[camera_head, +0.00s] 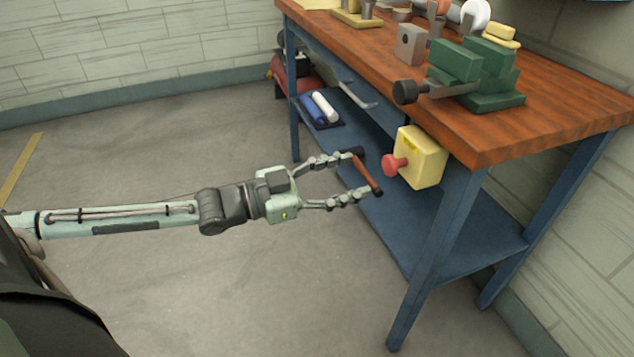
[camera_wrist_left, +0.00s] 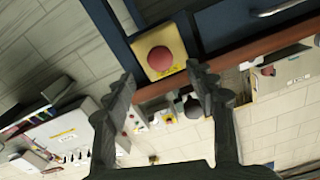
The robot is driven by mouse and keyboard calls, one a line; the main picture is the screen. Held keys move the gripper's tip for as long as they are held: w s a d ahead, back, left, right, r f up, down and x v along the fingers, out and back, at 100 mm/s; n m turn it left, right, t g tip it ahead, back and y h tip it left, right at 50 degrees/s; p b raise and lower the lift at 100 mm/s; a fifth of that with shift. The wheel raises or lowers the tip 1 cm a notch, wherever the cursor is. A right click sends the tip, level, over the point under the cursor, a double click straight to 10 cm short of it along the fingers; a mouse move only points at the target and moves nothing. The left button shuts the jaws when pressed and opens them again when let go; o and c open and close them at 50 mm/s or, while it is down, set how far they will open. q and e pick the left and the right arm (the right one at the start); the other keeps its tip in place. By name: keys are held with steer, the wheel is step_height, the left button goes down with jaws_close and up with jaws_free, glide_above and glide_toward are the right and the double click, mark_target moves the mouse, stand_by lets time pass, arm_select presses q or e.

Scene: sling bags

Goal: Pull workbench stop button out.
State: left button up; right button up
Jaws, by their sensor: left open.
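The stop button (camera_head: 393,165) is a red mushroom knob on a yellow box (camera_head: 424,158) fixed below the workbench's front edge, near its right corner. In the left wrist view the red button (camera_wrist_left: 160,60) faces the camera on the yellow box (camera_wrist_left: 152,42). My left gripper (camera_head: 367,175) is open, its fingers pointing toward the button from the left, apart from it. In the left wrist view the gripper (camera_wrist_left: 163,78) has its fingertips on either side of the button's line, with nothing between them. My right gripper is not in view.
The workbench's wooden top (camera_head: 555,110) carries a green vise (camera_head: 480,75) above the box. A blue leg (camera_head: 435,255) stands right of the box. A hammer-like tool (camera_head: 366,174) appears behind the fingertips, seemingly on the lower shelf (camera_head: 460,235). The floor at left is clear.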

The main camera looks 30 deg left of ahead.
arm_select(q)
steer(key=v, duration=0.6)
steer(key=shift+s, duration=0.1)
stand_by(0.6)
